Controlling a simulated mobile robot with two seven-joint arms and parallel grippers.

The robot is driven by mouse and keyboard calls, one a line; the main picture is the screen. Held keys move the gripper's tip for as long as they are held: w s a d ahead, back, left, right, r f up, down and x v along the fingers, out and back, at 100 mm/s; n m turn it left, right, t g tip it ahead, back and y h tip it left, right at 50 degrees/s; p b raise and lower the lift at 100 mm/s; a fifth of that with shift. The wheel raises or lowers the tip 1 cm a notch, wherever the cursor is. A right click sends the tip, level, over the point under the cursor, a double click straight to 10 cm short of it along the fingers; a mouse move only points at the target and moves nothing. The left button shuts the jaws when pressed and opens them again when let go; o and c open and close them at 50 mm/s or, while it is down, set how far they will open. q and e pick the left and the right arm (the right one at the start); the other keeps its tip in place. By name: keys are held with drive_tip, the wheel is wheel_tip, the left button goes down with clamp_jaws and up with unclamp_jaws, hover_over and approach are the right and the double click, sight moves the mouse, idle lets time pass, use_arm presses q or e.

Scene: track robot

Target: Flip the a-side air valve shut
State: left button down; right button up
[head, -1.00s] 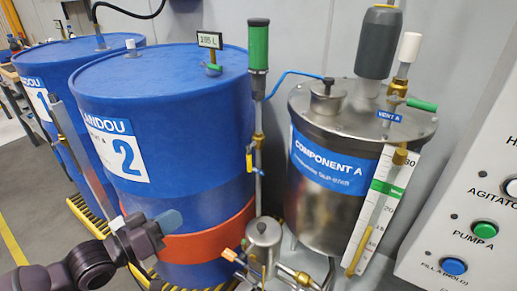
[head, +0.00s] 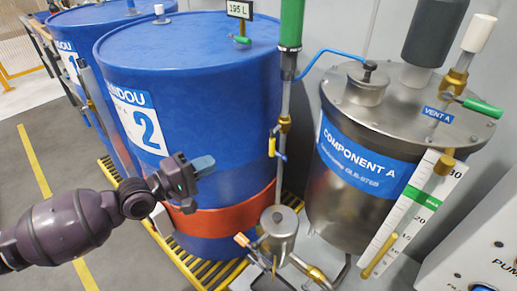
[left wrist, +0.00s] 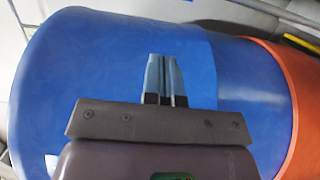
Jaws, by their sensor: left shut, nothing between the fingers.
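My left gripper (head: 205,165) is in front of the blue drum marked 2, above its orange band. It is shut and empty; its fingers also show in the left wrist view (left wrist: 165,75) against the blue drum wall. To its right stands a vertical pipe with a brass valve body (head: 284,124), a yellow lever hanging down (head: 271,146) and a small blue part below. The gripper is apart from this pipe. The Component A tank (head: 350,215) has a Vent A valve (head: 457,82) with a green lever (head: 483,107) pointing right. I cannot tell which valve is the a-side air valve.
A blue hose (head: 325,57) arcs from the pipe to the tank lid. A small metal pot (head: 279,228) with pipes and an orange handle (head: 242,239) stands low between drum and tank. The grey floor (head: 50,165) at left is open.

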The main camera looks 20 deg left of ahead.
sight(272, 144)
use_arm(q)
drive_tip(key=shift+w, duration=0.1)
drive_tip(key=s+d+b+x, duration=0.1)
drive_tip(key=d+x, duration=0.1)
drive_tip(key=x, duration=1)
drive_tip(key=shift+d, duration=0.4)
use_arm(e)
drive_tip(key=shift+w+a+f, duration=0.1)
drive_tip(key=shift+w, duration=0.2)
use_arm(q)
drive_tip(key=shift+w+d, duration=0.1)
use_arm(e)
drive_tip(key=shift+s, duration=0.2)
use_arm(q)
drive_tip(key=shift+d+n, duration=0.15)
drive_tip(key=shift+n, duration=0.25)
use_arm(e)
drive_tip(key=shift+s, duration=0.55)
